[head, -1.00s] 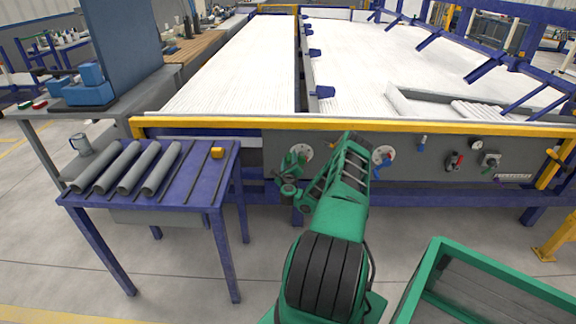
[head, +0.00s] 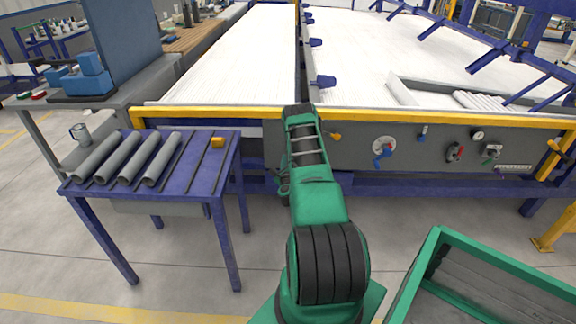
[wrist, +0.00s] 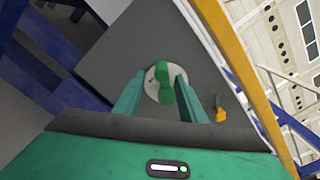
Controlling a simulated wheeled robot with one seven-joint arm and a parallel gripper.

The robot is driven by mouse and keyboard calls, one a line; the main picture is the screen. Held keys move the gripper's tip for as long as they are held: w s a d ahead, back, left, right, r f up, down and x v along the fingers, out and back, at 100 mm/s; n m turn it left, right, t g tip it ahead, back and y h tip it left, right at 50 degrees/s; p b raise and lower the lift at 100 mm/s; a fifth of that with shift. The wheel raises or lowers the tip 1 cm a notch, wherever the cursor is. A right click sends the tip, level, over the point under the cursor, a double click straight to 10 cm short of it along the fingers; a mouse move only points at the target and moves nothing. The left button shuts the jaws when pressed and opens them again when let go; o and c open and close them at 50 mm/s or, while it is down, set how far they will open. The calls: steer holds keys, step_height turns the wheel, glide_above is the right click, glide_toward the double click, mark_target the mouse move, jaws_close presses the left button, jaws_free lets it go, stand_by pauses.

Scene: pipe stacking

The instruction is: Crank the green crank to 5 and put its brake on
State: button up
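The green crank (wrist: 162,80) sits on a round pale dial (wrist: 152,88) in the wrist view, on the grey front panel. My gripper (wrist: 160,74) is open, with one finger on each side of the crank and gaps still showing. I cannot read the dial's numbers. A small lever with a yellow end (wrist: 220,114), apparently the brake, is right of the dial; a yellow lever also shows in the head view (head: 335,136) beside my arm. In the head view my arm hides the green crank, its dial and most of my gripper.
A blue table (head: 205,180) with grey pipes (head: 125,160) stands left. A green crate (head: 440,240) is at lower right.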

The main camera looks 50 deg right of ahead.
steer(key=v, duration=0.4)
steer(key=shift+s+a, duration=0.25)
steer(key=shift+c, duration=0.5)
